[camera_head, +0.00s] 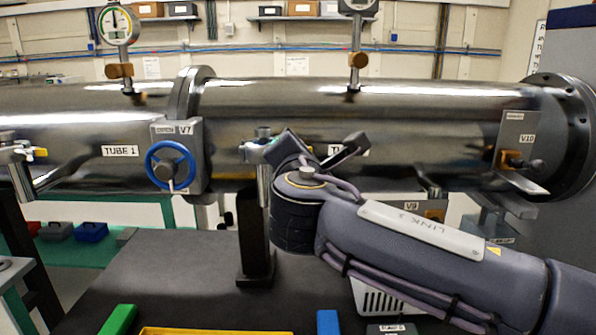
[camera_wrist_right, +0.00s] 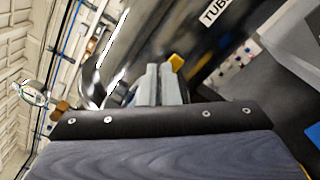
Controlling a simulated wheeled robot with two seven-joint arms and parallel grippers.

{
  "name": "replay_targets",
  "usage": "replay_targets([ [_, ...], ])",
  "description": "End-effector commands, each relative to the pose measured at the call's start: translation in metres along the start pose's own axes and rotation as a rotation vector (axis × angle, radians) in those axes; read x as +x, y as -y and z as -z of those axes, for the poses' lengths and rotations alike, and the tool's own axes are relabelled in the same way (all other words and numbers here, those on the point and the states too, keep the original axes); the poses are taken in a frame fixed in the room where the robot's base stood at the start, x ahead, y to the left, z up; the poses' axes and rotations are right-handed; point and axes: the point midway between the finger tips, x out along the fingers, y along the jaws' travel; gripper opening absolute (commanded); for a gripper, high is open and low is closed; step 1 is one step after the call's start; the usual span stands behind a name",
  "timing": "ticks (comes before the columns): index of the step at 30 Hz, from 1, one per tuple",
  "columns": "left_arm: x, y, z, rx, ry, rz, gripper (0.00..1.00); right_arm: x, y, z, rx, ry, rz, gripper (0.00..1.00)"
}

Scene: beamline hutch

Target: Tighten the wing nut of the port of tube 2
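Tube 2 (camera_head: 420,125) is the long shiny steel pipe section right of the flange; its label is mostly hidden behind my right gripper. A grey port fitting (camera_head: 263,150) with a blue-grey top shows at its front, just left of the gripper. Its wing nut is not clearly visible in the head view. My left gripper is out of view.
Tube 1 (camera_head: 85,115) is at left, with a blue handwheel (camera_head: 170,166) on valve V7. Valve V10 (camera_head: 515,150) is at right. A dark post (camera_head: 255,240) rises from the black tabletop (camera_head: 170,275). Green, yellow and blue items lie along its front edge.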

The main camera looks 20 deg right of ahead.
Motion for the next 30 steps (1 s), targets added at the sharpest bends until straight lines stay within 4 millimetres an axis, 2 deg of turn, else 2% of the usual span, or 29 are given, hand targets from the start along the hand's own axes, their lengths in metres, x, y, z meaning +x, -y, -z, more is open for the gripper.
replay_targets([
  [1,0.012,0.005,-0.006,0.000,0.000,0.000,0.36,0.000,0.007,0.005,0.048,-0.001,0.001,0.00],
  [9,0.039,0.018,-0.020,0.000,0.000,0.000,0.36,0.000,0.011,0.006,0.304,-0.001,0.002,0.00],
  [30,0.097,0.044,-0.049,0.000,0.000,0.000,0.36,0.000,0.018,0.013,0.961,-0.004,0.003,0.00],
])
